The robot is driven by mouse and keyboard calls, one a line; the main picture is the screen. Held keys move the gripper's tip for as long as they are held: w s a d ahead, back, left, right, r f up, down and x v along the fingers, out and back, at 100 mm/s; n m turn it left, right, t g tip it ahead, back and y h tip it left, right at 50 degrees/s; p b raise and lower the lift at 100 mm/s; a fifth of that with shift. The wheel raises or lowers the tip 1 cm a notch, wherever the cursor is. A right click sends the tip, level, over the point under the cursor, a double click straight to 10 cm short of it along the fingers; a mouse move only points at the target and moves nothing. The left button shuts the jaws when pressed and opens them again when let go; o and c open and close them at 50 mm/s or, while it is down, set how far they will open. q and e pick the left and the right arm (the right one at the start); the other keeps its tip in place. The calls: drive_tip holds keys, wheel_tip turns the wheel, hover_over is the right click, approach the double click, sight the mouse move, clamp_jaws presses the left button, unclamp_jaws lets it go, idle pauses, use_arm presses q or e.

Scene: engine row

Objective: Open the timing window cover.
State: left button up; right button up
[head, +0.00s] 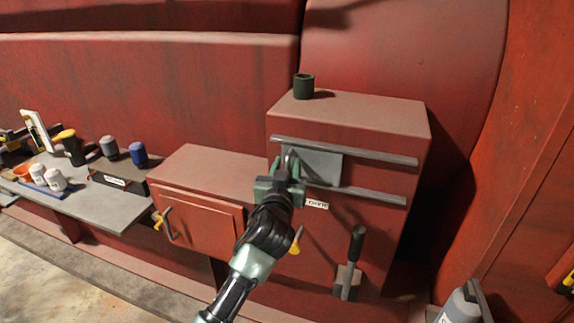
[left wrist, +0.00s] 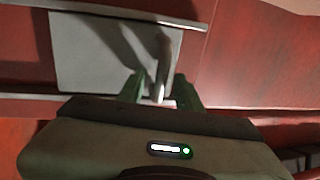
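The timing window cover (head: 322,167) is a flat grey plate between two horizontal grey rails on the front of a red box. It sits at the left part of the rails. In the left wrist view the cover (left wrist: 85,55) carries an upright metal handle (left wrist: 163,55) near its right edge. My left gripper (head: 289,163) is in front of the cover's left part in the head view. In the left wrist view its green fingers (left wrist: 160,85) stand apart on either side of the handle, with gaps showing. My right gripper is not in view.
The upper rail (head: 345,150) and lower rail (head: 375,196) run right past the cover, with bare red between. A dark green cup (head: 303,86) stands on the box (head: 375,110). A dark-handled lever (head: 355,250) sticks out below. A grey bench (head: 105,205) with bottles is at left.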

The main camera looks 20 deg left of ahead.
use_arm(q)
clamp_jaws()
idle(1.3)
